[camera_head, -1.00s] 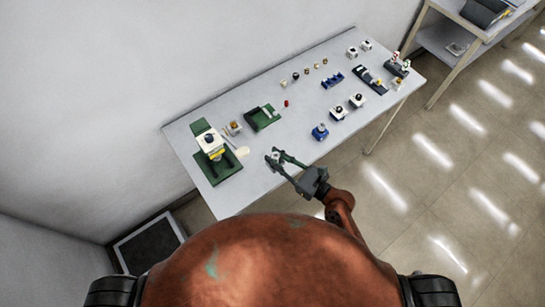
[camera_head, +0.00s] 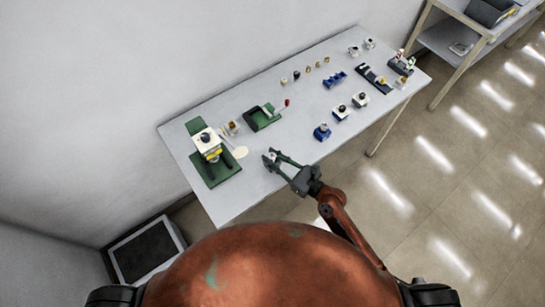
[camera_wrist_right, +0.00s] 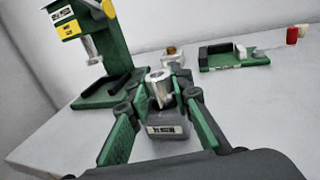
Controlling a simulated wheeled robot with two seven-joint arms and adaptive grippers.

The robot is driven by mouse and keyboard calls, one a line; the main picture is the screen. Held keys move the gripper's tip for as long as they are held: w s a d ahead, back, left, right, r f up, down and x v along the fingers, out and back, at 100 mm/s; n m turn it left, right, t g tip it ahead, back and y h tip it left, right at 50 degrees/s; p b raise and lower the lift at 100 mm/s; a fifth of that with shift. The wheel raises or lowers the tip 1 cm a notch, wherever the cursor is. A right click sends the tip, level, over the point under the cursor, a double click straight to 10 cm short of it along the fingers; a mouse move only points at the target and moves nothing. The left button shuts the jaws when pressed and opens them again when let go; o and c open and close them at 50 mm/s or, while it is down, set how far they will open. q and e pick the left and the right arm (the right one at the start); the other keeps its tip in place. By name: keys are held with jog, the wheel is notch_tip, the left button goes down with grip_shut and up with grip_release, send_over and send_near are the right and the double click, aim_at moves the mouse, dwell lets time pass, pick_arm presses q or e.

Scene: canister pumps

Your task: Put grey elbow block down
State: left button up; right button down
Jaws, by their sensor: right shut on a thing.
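The grey elbow block (camera_wrist_right: 168,122) is a small dark grey piece with a white label on its front and a silver cylinder standing up from it. My right gripper (camera_head: 271,159) is shut on it, with its green fingers on either side of the block in the right wrist view (camera_wrist_right: 160,108). The gripper is over the front part of the grey-white table (camera_head: 237,198). In the head view the block is very small between the fingertips. I cannot tell whether its underside touches the table. My left gripper is not in view.
A green press stand (camera_head: 224,170) with a yellow-marked head is left of the gripper. A green fixture (camera_head: 262,119) with a red-tipped lever is behind. A blue block (camera_head: 322,132) and other small parts are to the right. Bare table surrounds the gripper; the front edge is near.

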jog(key=shift+f, duration=0.15)
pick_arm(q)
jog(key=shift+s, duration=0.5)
pick_arm(e)
jog(key=c, duration=1.7)
grip_release()
jog(key=shift+c, duration=0.2)
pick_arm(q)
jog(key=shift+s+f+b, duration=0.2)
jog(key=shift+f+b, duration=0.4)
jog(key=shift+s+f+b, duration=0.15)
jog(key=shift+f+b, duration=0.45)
pick_arm(e)
jog(key=v, duration=1.2)
jog(key=shift+r, duration=0.25)
